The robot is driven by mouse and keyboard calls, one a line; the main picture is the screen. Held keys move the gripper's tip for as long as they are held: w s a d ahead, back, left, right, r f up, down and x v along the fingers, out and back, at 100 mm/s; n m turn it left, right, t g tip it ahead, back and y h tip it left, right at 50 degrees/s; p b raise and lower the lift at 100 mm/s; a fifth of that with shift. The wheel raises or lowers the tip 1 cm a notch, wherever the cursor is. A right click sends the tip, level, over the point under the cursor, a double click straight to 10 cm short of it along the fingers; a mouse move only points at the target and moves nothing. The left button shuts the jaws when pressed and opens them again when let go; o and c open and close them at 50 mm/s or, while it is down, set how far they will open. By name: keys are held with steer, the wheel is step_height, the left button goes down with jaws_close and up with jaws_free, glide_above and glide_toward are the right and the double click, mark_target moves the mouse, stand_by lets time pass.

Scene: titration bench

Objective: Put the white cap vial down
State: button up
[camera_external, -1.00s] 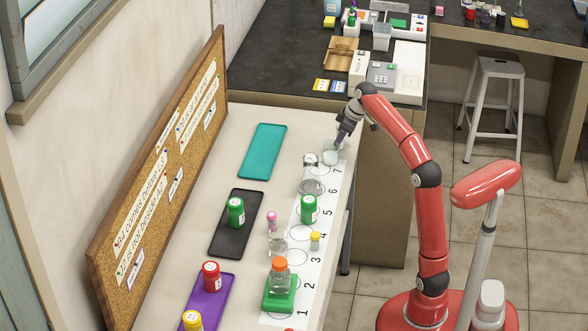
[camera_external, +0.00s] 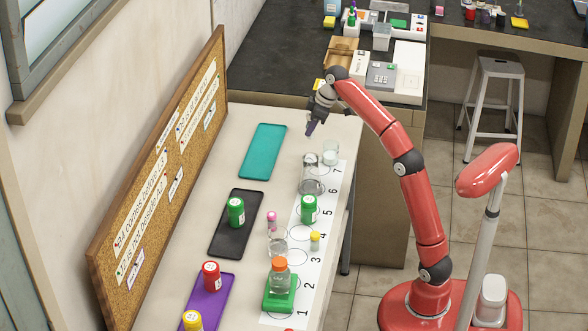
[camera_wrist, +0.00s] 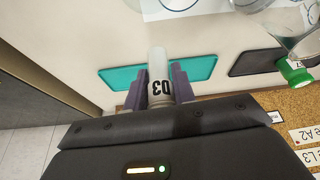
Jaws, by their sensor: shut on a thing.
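The white cap vial (camera_wrist: 159,78) is between my gripper's (camera_wrist: 162,88) purple fingers in the wrist view. It looks pale and greyish, with dark lettering on its side. In the external view my gripper (camera_external: 310,129) is above the far end of the white table, to the left of the strip's 7. I cannot make out the vial there. The teal mat (camera_external: 263,151) lies bare, left of and nearer than my gripper; it also shows behind the vial in the wrist view (camera_wrist: 200,69).
A black mat (camera_external: 228,245) holds a green jar (camera_external: 236,212). A corkboard (camera_external: 165,170) borders the table's left side. The table beyond the teal mat is clear.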

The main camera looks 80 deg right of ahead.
steer(key=shift+n, duration=0.5)
steer(key=w+a+f, duration=0.1)
steer(key=w+a+f+b, duration=0.1)
steer(key=f, duration=0.1)
steer(key=w+a+f+b, duration=0.1)
steer(key=a, duration=0.1)
steer(key=shift+f, duration=0.3)
steer(key=shift+f+b, duration=0.75)
steer(key=shift+f, duration=1.25)
steer(key=shift+f, duration=0.15)
steer(key=o, duration=1)
steer(key=shift+c, duration=0.2)
steer(key=p+v, duration=0.4)
steer(key=v, duration=0.8)
steer(key=shift+d, duration=0.25)
